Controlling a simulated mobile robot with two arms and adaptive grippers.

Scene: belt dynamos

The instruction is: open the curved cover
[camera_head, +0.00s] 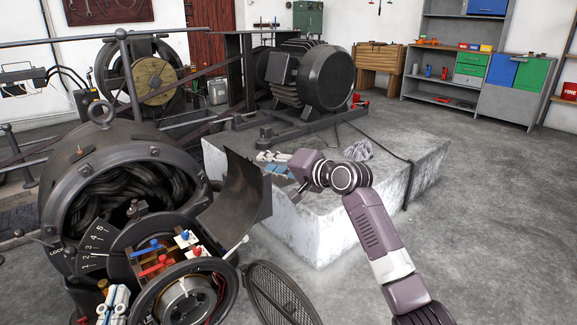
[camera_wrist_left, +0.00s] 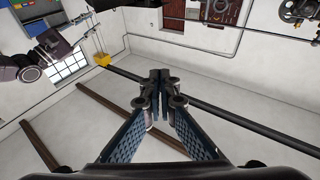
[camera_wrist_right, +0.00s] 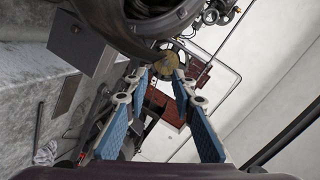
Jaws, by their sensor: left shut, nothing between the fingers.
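The curved cover (camera_head: 237,193) is a dark, bent plate standing out from the right side of the near dynamo (camera_head: 75,170). The dynamo's round side opening shows thick dark windings. My right gripper (camera_head: 283,162) is above the front of the pale block, just right of the cover's upper edge and apart from it. Its blue fingers are spread and empty in the right wrist view (camera_wrist_right: 160,78). A grey plate there, beside the dark housing, looks like the cover. My left gripper (camera_head: 113,302) is low in front of the dynamo, its fingers together and empty in the left wrist view (camera_wrist_left: 160,76).
A terminal board (camera_head: 165,255) with red and blue knobs sits on the dynamo's front, above an open round end. A mesh lid (camera_head: 280,295) hangs beside it. A pale stone block (camera_head: 330,225) carries another machine (camera_head: 310,75) behind. The floor at right is clear.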

